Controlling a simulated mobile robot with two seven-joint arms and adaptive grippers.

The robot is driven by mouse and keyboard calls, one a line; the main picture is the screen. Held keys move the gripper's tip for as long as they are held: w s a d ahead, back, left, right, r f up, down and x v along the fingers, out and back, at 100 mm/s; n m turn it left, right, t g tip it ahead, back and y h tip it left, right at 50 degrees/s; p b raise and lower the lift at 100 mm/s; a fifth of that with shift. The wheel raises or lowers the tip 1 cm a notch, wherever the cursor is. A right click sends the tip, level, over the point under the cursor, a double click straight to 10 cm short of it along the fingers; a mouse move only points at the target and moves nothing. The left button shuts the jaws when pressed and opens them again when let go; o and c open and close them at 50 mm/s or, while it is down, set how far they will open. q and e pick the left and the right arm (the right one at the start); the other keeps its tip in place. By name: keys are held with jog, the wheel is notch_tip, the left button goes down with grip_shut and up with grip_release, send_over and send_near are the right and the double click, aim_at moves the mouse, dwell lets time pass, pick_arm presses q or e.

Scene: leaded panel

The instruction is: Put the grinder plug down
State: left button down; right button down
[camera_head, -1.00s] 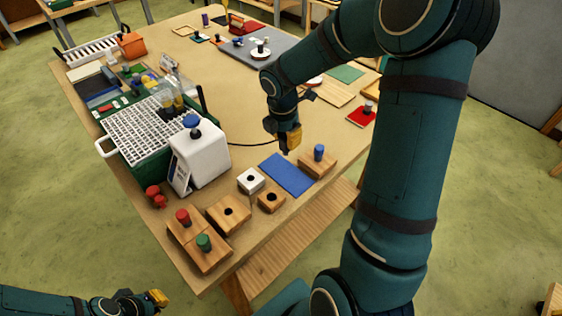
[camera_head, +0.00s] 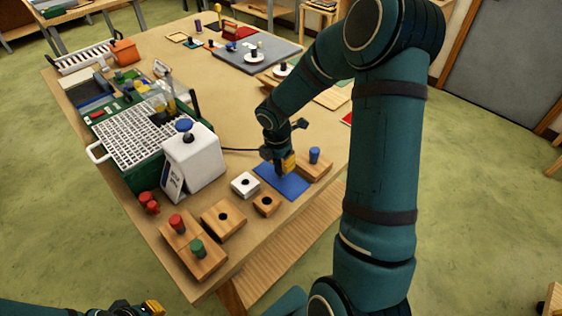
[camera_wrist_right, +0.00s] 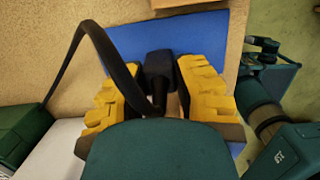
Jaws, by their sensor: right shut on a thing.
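The black grinder plug (camera_wrist_right: 159,68) is between the yellow fingers of my right gripper (camera_wrist_right: 160,95), which is shut on it. Its black cord (camera_wrist_right: 88,35) loops to the left in the wrist view. In the head view my right gripper (camera_head: 289,163) is low over the blue mat (camera_head: 290,186), and the plug is hidden there. I cannot tell whether the plug touches the mat. The white grinder (camera_head: 196,162) with a blue top stands to the left, its cord running toward my gripper. My left gripper (camera_head: 150,308) is at the bottom left edge, its fingers unclear.
A wooden block with a blue peg (camera_head: 314,157) stands right beside the mat. A white block (camera_head: 245,185) and a small wooden block (camera_head: 266,205) lie to its left. A green crate with a white rack (camera_head: 138,128) is behind the grinder. The table's middle (camera_head: 225,95) is clear.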

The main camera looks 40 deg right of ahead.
aim_at(278, 165)
jog(key=c, duration=0.8)
grip_release()
jog(key=shift+f, duration=0.15)
jog(key=shift+c, duration=0.2)
jog(key=shift+r, duration=0.55)
notch_tip(278, 165, up, 11)
jog(key=a+p, duration=0.1)
jog(key=p, duration=0.1)
jog(key=shift+a, duration=0.25)
jog(key=shift+s, duration=0.1)
